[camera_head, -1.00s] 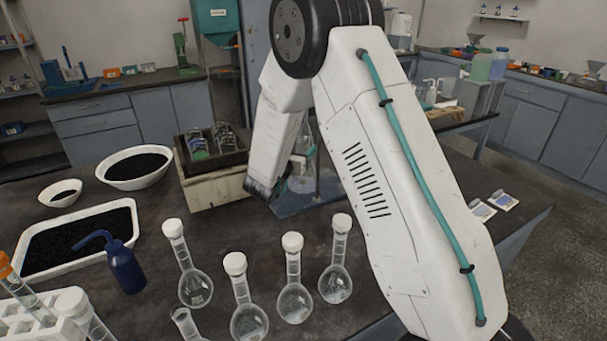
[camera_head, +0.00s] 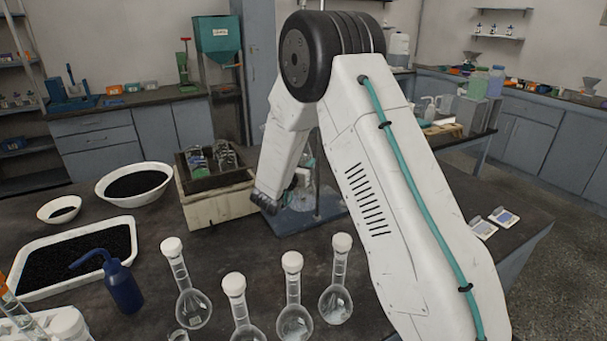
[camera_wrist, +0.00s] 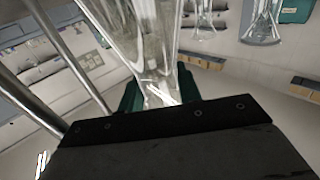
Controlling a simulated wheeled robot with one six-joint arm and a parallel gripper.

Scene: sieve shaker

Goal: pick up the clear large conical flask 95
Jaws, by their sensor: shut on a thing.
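My gripper (camera_wrist: 158,92) shows its dark green fingers on both sides of a clear glass flask (camera_wrist: 143,35) in the wrist view. It is shut on that flask. The glass widens towards the top of that picture, and its full outline is cut off by the frame. In the head view, the clear flask (camera_head: 303,196) shows only in part behind my forearm, by the metal stand. My fingers are mostly hidden there.
Round-bottomed flasks with white stoppers (camera_head: 194,305) stand at the front of the bench. A blue wash bottle (camera_head: 122,287), a tray of black grains (camera_head: 20,292) and a wooden box (camera_head: 218,205) are at left. More glassware (camera_wrist: 262,25) appears in the wrist view.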

